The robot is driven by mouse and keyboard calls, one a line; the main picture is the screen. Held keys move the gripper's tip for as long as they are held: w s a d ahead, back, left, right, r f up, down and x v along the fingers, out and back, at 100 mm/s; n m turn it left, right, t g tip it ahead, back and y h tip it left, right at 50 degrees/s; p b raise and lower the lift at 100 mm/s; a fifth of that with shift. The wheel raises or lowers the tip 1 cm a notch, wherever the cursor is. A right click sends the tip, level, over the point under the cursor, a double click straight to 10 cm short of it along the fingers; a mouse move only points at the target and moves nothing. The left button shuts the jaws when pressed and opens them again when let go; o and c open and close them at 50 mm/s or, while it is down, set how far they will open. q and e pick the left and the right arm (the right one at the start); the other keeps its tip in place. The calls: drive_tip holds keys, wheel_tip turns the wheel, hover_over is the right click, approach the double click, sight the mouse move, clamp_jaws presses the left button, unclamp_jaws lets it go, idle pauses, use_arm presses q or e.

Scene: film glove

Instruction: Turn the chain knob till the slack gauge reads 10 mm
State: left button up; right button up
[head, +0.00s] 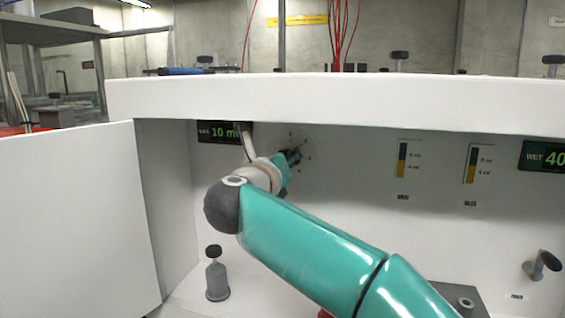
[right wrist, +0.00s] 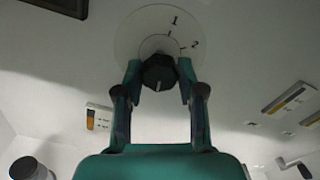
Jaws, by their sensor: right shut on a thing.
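The dark chain knob (right wrist: 158,72) sits on a round pale dial (right wrist: 142,24) with the marks 1 and 2 showing, in the right wrist view. My right gripper (right wrist: 158,82) has one finger on each side of the knob and is shut on it. In the head view the gripper (head: 290,156) is at the dial (head: 307,138) on the back panel, and the arm covers part of it. A dark display (head: 219,132) with green digits reads 10 m, its right edge hidden; its small label is hard to read. My left gripper is not in view.
The panel lies in a white recess under a thick top edge (head: 330,103). Two yellow and dark level gauges (head: 402,160) (head: 471,164) and a display reading 40 (head: 545,157) are to the right. A grey bottle-shaped fixture (head: 217,278) stands on the recess floor.

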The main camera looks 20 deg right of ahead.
drive_tip(key=shift+w+f, duration=0.1)
drive_tip(key=shift+f, duration=0.25)
drive_tip(key=o, duration=1)
drive_tip(key=shift+o, duration=0.7)
drive_tip(key=shift+r, duration=0.2)
drive_tip(key=shift+r, duration=0.1)
